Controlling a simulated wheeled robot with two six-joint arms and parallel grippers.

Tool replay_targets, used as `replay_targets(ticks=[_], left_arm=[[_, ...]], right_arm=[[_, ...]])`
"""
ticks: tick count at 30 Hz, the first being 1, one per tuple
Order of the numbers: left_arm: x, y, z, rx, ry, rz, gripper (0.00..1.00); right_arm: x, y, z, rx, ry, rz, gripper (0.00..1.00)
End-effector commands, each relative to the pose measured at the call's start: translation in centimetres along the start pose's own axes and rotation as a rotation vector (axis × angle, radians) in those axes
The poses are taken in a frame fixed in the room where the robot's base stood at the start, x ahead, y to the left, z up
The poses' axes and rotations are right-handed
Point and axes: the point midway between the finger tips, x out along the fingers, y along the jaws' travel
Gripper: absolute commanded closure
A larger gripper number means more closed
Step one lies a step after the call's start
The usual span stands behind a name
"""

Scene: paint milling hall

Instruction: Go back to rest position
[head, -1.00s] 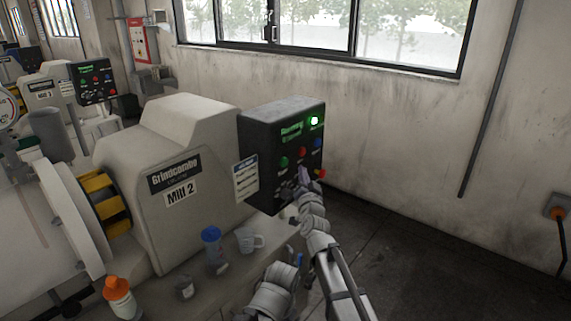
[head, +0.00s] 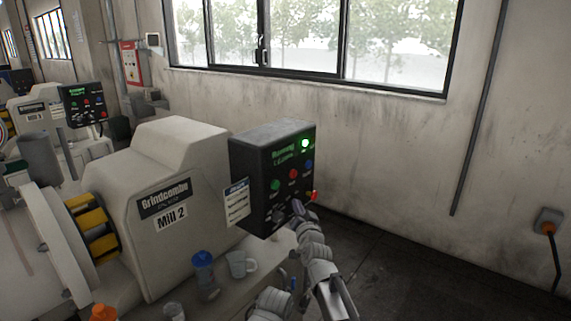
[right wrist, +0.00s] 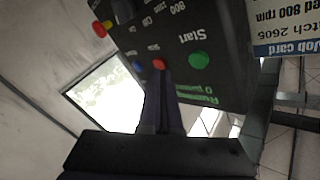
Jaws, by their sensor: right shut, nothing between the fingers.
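My right gripper (head: 298,208) is shut and empty, in front of the lower part of the dark control box (head: 258,158) on Mill 2. The box has a lit green lamp (head: 305,143), a screen with green text that reads Running, and several coloured buttons. In the right wrist view the shut fingers (right wrist: 160,85) point at the upside-down panel, their tips overlapping the edge of the red button (right wrist: 159,63) in the picture. I cannot tell whether they touch it. The green Start button (right wrist: 199,60) is to their right. My left gripper is not in view.
Mill 2 (head: 165,180) stands left of the box. A blue-lidded bottle (head: 203,265), a white mug (head: 238,264) and an orange-capped bottle (head: 103,313) are on the bench below. A job card (head: 237,203) hangs beside the box. The floor on the right is clear.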

Motion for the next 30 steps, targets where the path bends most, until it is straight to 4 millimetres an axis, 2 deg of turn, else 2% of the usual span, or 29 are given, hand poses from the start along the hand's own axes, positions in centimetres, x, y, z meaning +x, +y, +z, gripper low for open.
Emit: replay_targets(ticks=[5, 8, 9, 12, 15, 21, 27, 30], left_arm=[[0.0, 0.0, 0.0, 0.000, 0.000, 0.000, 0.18], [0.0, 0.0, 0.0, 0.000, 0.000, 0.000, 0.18], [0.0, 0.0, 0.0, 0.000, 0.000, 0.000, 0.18], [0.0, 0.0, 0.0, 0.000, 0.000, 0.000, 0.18], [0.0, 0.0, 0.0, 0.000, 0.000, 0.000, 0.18], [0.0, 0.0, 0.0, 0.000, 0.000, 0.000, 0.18], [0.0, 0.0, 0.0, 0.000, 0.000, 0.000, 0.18], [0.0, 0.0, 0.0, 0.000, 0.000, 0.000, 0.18]], right_arm=[[-5.2, 5.4, 5.7, -0.137, -0.349, 0.113, 1.00], [-9.5, 8.9, 8.7, -0.208, -0.563, 0.195, 1.00], [-11.4, 10.3, 9.7, -0.231, -0.648, 0.231, 1.00], [-16.3, 13.4, 11.5, -0.276, -0.841, 0.315, 1.00], [-20.6, 15.6, 12.5, -0.299, -0.991, 0.386, 1.00], [-27.6, 18.3, 13.2, -0.318, -1.217, 0.498, 1.00], [-33.8, 19.8, 13.1, -0.314, -1.402, 0.596, 1.00], [-34.0, 18.0, 14.3, -0.360, -1.443, 0.571, 1.00]])
